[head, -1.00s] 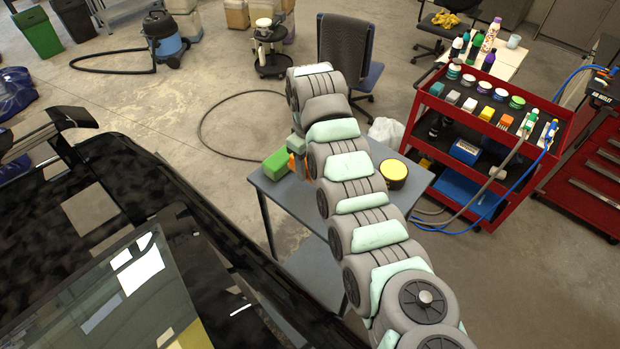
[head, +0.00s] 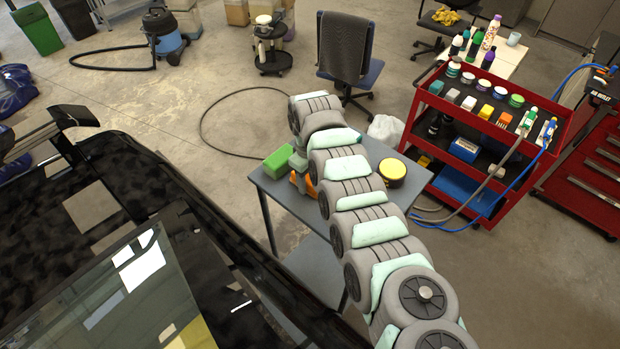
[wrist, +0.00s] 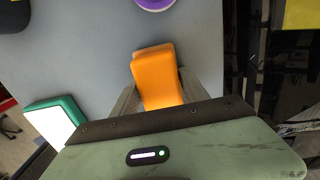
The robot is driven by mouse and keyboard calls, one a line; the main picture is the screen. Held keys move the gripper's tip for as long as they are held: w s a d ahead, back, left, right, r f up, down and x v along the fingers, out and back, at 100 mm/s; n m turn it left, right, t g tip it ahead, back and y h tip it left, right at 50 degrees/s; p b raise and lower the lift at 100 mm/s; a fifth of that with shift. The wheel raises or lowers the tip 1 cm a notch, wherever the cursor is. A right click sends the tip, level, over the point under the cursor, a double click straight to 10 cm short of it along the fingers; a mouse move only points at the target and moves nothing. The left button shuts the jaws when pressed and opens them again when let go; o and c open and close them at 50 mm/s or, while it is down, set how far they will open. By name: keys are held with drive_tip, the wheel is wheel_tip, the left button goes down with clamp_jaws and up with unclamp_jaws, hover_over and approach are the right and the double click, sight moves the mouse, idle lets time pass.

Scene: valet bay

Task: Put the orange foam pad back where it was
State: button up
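The orange foam pad (wrist: 158,78) is a block with rounded edges, upright in the middle of the wrist view. The fingers of my gripper (wrist: 160,92) lie against its two sides and appear closed on it. In the head view the orange pad (head: 303,184) shows partly at the left end of the grey table (head: 330,228), below my gripper (head: 298,163); my arm hides the rest. Whether its underside touches the table cannot be told.
A green block (head: 278,162) lies beside the gripper; a green-and-white block (wrist: 56,120) shows in the wrist view. A purple round thing (wrist: 154,3) is at its top. A yellow round pad (head: 392,171) is right of my arm. A black car (head: 150,200) stands left; a red cart (head: 480,130) right.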

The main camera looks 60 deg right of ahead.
sight(309, 175)
drive_tip(key=o, duration=0.4)
drive_tip(key=shift+o, duration=0.2)
wheel_tip(309, 175, up, 12)
drive_tip(key=b, duration=0.2)
drive_tip(key=shift+w+r+b, duration=0.15)
drive_tip(key=shift+b, duration=0.15)
idle(0.5)
